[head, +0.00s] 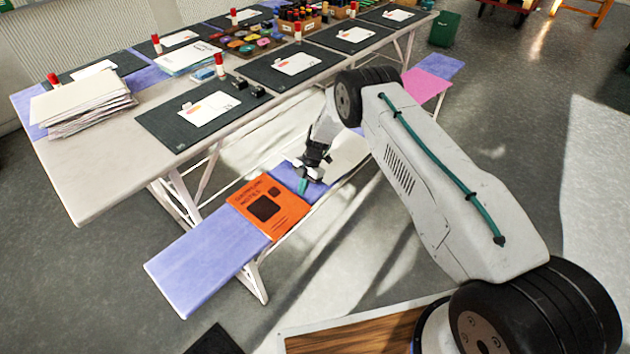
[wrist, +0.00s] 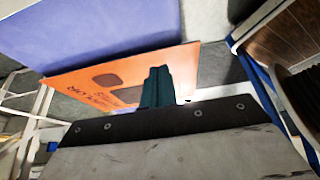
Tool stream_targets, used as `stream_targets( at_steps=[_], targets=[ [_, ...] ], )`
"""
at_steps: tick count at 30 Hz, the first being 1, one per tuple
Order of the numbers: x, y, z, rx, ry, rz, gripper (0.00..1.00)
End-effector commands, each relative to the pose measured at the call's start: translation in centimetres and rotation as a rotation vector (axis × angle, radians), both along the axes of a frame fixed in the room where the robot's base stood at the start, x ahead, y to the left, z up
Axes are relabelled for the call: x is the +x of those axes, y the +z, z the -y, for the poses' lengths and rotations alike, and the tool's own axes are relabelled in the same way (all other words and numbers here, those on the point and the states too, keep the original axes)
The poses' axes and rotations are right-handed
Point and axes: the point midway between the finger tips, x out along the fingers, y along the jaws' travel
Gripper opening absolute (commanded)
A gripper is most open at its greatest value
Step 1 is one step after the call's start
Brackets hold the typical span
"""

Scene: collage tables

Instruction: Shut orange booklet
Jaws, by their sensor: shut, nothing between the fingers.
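The orange booklet (head: 264,211) lies on the bench with its printed front cover facing up. The cover has dark lettering and a black rounded square, and it looks flat; I cannot tell whether it rests fully closed. In the wrist view the orange cover (wrist: 66,86) spreads behind my fingers, with its lettering turned over. My gripper (head: 303,186) is just right of the booklet's upper right edge, pointing down, with teal fingertips together. The wrist view shows the fingers (wrist: 157,86) pressed together and empty, hiding part of the cover. I cannot tell whether they touch it.
The bench (head: 205,262) has blue pads on either side of the booklet. A long white table (head: 92,168) stands behind, with dark mats, a paper stack (head: 84,105), glue sticks and paint pots. A green bin (head: 444,28) stands far back.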

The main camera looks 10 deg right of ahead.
Motion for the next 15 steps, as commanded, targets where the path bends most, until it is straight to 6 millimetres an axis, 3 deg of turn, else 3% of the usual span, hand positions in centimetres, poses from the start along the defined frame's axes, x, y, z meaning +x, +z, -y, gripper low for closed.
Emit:
stream_targets(
  at_steps=[6,15],
  targets=[
    [0.3,-2.0,0.2,0.072,0.002,-0.054,0.0],
    [0.4,-2.9,0.6,0.108,-0.001,-0.083,0.0]
  ],
)
